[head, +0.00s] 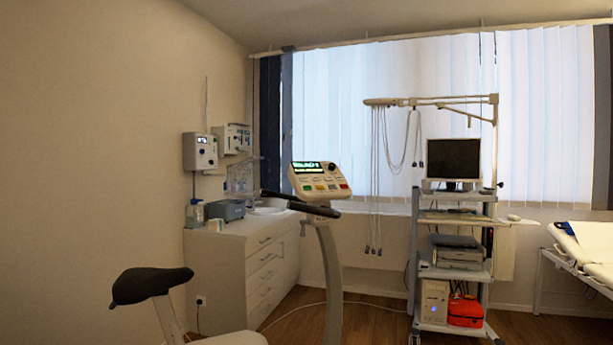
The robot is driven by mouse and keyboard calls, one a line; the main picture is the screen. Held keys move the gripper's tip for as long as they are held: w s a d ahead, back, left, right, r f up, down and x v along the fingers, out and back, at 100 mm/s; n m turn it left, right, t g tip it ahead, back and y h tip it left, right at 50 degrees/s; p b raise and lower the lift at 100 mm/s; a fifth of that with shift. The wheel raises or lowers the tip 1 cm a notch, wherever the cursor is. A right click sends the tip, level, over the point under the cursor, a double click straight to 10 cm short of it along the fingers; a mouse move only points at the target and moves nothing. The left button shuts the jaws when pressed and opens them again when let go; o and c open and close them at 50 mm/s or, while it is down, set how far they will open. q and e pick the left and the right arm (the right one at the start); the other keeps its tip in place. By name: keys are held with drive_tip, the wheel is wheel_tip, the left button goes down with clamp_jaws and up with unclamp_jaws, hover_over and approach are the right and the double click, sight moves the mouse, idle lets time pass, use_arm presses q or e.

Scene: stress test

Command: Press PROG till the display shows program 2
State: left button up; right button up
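An exercise bike's console (321,193) stands on its post in the middle of the head view, tilted toward the camera. Its lit green display (307,167) is at the top left; the characters on it are too small to read. A dark knob (332,168) sits right of the display. Below are small coloured buttons, among them a green one (307,188), a yellow one and a red one (343,186). Their labels cannot be read, so I cannot tell which is PROG. Neither of my grippers is in view.
The bike's black handlebar (290,202) and saddle (150,285) stand in front of a white drawer cabinet (270,262). A wheeled cart (450,240) with a monitor is at right, and a bed (590,250) at the right edge. Wooden floor (375,325) shows between bike and cart.

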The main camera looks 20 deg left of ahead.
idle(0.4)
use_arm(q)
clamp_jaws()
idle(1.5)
